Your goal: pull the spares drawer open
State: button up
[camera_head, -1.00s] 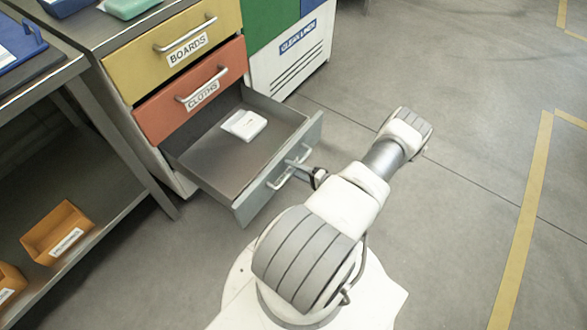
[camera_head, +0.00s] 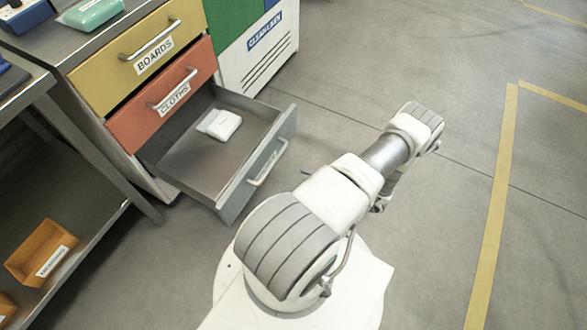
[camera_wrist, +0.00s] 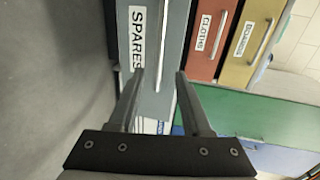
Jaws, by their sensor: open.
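The grey spares drawer (camera_head: 240,190) is the lowest of the stack and stands well out from the cabinet. A white packet (camera_head: 219,124) lies inside it. Its silver bar handle (camera_head: 267,163) is free in the head view. In the wrist view, the drawer front (camera_wrist: 178,25) with its SPARES label (camera_wrist: 137,45) and handle (camera_wrist: 162,45) lies beyond my gripper (camera_wrist: 161,76). My gripper is open, with nothing between its fingers. The fingers point toward the drawer front and look apart from the handle. In the head view my arm hides most of the gripper.
The red cloths drawer (camera_head: 160,110) and yellow boards drawer (camera_head: 135,60) above are shut. A metal bench (camera_head: 75,150) with an orange bin (camera_head: 42,253) on its lower shelf stands at left. Open floor (camera_head: 420,260) lies to the right.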

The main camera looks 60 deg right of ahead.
jog(key=shift+v, duration=1.35)
